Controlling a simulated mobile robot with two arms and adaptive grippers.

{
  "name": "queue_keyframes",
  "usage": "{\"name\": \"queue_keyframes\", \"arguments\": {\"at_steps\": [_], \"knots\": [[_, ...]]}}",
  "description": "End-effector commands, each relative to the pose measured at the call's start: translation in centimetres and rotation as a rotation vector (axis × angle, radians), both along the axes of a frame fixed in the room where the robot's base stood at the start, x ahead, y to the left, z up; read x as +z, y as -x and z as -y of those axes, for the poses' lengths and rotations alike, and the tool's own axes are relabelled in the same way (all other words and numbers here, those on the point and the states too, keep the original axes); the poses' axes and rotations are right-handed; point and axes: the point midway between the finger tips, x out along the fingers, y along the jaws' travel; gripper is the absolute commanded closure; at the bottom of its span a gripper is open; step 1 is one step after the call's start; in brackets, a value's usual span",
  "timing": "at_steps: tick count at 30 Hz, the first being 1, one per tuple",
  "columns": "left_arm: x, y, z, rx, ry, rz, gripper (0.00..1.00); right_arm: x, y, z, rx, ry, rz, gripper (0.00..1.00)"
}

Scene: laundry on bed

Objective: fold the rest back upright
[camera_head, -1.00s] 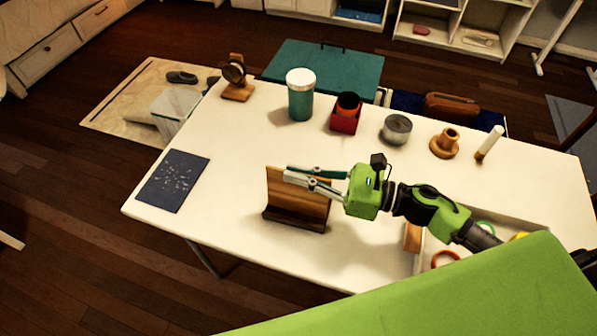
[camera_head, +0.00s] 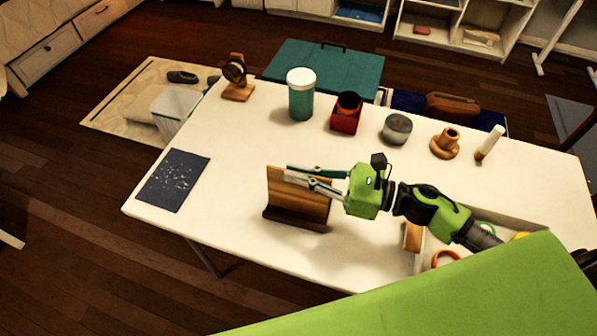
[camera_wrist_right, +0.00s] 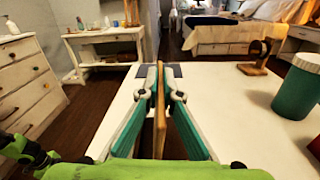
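The wooden rest (camera_head: 290,212) stands near the front of the white table, its back panel raised from a base with a front ledge. My right gripper (camera_head: 287,173) reaches in from the right at the panel's upper part, one finger behind it and one in front. In the right wrist view the panel shows edge-on as a thin brown strip (camera_wrist_right: 160,115), with the fingertips (camera_wrist_right: 159,75) close on both sides; the gripper looks shut on it.
A dark speckled sheet (camera_head: 173,180) lies left of the rest on the white table (camera_head: 235,140). Behind stand a teal jar (camera_head: 301,100), a red box (camera_head: 346,120), a grey tin (camera_head: 396,129) and a wooden holder (camera_head: 445,145). A tray (camera_head: 510,215) with rings is at right.

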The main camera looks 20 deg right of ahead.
Motion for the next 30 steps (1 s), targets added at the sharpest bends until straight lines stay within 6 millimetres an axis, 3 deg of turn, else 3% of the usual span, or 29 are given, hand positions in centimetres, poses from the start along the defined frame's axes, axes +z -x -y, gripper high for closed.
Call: {"name": "queue_keyframes", "arguments": {"at_steps": [4,6,7,20,30], "knots": [[0.0,0.0,0.0,0.000,0.000,0.000,0.60,0.1,0.0,0.0,0.001,-0.001,0.002,1.00],[0.0,0.0,0.0,0.000,0.000,0.000,0.60,0.1,0.0,0.0,0.001,-0.001,0.002,0.82],[0.0,0.0,0.0,0.000,0.000,0.000,0.60,0.1,0.0,0.0,0.001,-0.001,0.002,0.78],[0.0,0.1,-0.2,0.000,-0.002,-0.002,0.60,-0.1,0.3,0.5,-0.001,0.000,-0.002,0.78],[0.0,0.0,-0.1,0.000,-0.001,-0.001,0.60,-0.2,3.4,5.4,-0.003,0.002,-0.005,0.78]]}}
